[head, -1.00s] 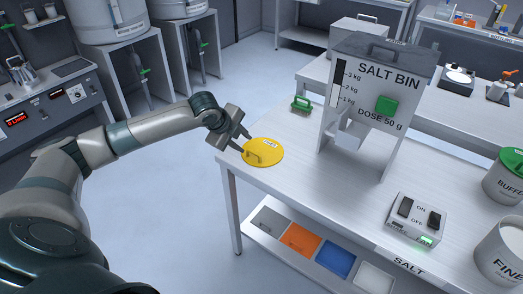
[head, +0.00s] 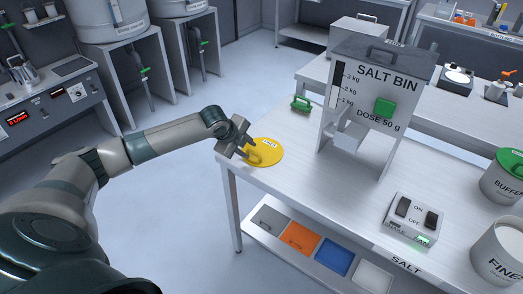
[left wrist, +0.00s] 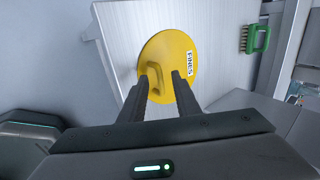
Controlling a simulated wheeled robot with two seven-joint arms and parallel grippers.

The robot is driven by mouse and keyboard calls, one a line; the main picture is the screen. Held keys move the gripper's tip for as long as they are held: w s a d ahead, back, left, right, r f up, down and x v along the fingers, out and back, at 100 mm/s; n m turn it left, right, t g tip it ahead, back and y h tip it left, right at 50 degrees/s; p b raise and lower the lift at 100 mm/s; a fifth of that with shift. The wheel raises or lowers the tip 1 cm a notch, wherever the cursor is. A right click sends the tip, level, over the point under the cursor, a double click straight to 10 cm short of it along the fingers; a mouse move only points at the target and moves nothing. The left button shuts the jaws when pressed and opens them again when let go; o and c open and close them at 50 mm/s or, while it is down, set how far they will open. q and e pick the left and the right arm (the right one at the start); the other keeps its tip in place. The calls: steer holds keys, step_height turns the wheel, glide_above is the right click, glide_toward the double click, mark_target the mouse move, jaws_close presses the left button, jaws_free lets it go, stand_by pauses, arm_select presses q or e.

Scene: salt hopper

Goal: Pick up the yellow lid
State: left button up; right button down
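The yellow lid (head: 267,153) lies flat on the white table near its left corner. It is a round disc with a raised handle, and in the left wrist view the lid (left wrist: 180,55) shows a "FINES" label. My left gripper (head: 246,152) is over the near left part of the lid. In the left wrist view its two fingers (left wrist: 158,88) are apart, with the lid's handle (left wrist: 154,77) ahead of and between the fingertips. I cannot tell whether the fingers touch the handle. My right gripper is not in view.
The salt bin (head: 375,95) stands on the table (head: 300,180) right of the lid. A green brush (head: 300,103) lies behind the lid. A switch box (head: 414,217), a green-lidded buffer tub (head: 505,175) and an open fines tub (head: 498,255) stand at the right.

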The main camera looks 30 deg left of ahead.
arm_select(q)
steer(key=shift+w+f, duration=0.35)
steer(key=shift+f, duration=0.1)
steer(key=shift+w+f, duration=0.15)
steer(key=shift+f, duration=0.15)
steer(key=shift+w+f, duration=0.1)
steer(key=shift+f, duration=0.05)
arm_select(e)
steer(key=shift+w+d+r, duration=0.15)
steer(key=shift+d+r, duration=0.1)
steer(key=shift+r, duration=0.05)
arm_select(q)
steer(key=shift+c, duration=0.5)
jaws_close()
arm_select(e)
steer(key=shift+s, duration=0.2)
